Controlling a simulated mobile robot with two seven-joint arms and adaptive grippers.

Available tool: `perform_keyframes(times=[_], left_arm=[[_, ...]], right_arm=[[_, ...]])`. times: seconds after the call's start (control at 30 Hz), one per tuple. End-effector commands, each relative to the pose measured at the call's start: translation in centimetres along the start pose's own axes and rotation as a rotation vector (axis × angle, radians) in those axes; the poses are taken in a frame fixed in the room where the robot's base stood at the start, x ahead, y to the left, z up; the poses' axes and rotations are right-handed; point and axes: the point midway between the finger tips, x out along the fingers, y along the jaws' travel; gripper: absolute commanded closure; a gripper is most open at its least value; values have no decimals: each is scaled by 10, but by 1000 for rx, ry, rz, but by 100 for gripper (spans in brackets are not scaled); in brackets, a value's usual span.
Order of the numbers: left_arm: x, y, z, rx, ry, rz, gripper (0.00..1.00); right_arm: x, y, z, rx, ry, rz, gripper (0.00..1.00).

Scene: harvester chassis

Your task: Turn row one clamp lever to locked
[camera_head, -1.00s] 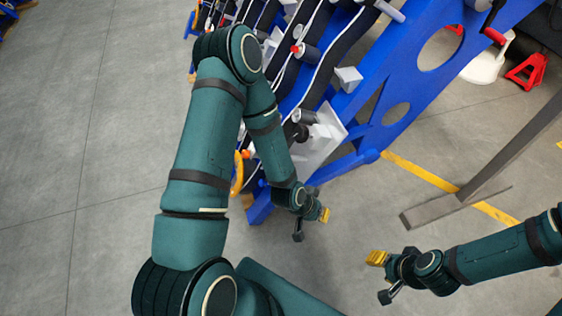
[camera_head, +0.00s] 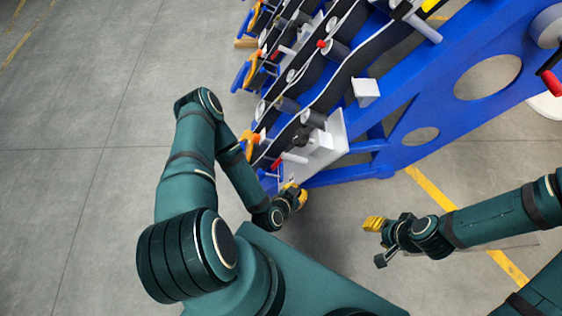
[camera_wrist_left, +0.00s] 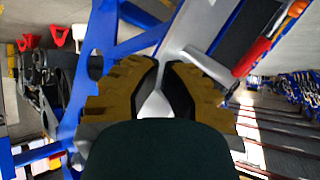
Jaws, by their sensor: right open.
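A red-tipped lever (camera_head: 277,163) shows low on the blue frame in the head view, just above my left gripper (camera_head: 292,195). In the left wrist view a red handle (camera_wrist_left: 252,57) with an orange end lies at the upper right, beside a pale plate. The yellow fingers of my left gripper (camera_wrist_left: 160,85) show a narrow gap with pale surface behind; I see no clear contact with the lever. I cannot tell whether this is the row one clamp lever or how it is set. My right gripper (camera_head: 376,242) is open and empty over the floor.
The blue harvester frame (camera_head: 425,95) slopes across the upper right, with several dark belts and rollers. A white bracket (camera_head: 328,140) sits above my left gripper. Orange handles (camera_head: 250,143) stick out on the left. The grey floor (camera_head: 80,130) is clear at left.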

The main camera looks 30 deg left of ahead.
Motion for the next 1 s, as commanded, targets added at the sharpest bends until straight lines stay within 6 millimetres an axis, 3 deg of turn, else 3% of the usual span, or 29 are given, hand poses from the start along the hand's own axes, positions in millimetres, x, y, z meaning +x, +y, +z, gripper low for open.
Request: perform_keyframes(times=[0.23, 0.47, 0.57, 1.0], left_arm=[[-35, -27, 23, 106, 131, -405, 100], [-53, -37, 31, 152, 133, -583, 100], [-49, -41, 31, 158, 136, -591, 100], [6, -76, 21, 157, 137, -591, 100]], right_arm=[[-17, -6, 0, 2, -3, 0, 53], [-19, -7, 0, 2, -5, 0, 53], [-15, -6, 2, 1, -7, 0, 53], [28, 10, 3, -4, -1, 0, 53]])
